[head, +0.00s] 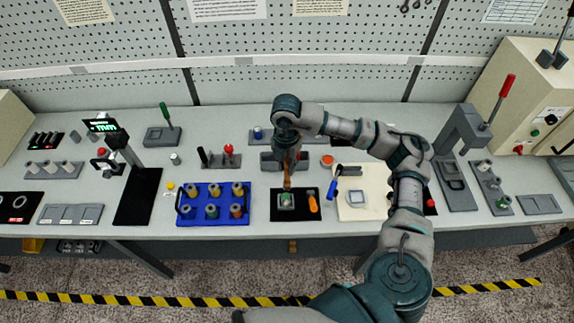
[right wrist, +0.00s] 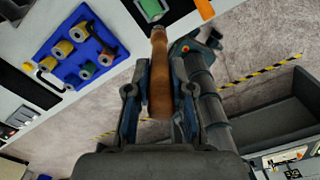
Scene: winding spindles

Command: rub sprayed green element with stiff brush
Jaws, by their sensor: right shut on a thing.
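The green element (head: 286,201) sits in a grey holder on the black mat (head: 277,214) at the table's front; it also shows at the top of the right wrist view (right wrist: 152,8). My right gripper (head: 286,166) is above and behind the element, pointing down. It is shut on the brown wooden handle of the brush (head: 287,184). In the right wrist view the handle (right wrist: 159,75) lies between the fingers, its far end toward the element. The bristles are not clear, so I cannot tell whether they touch it. My left gripper is not in view.
An orange-handled tool (head: 313,203) lies right of the element on the mat. A blue tray (head: 187,218) with several spindles stands to the left. A cream board (head: 375,207) with a blue-handled tool (head: 334,187) is to the right. Grey fixtures stand behind.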

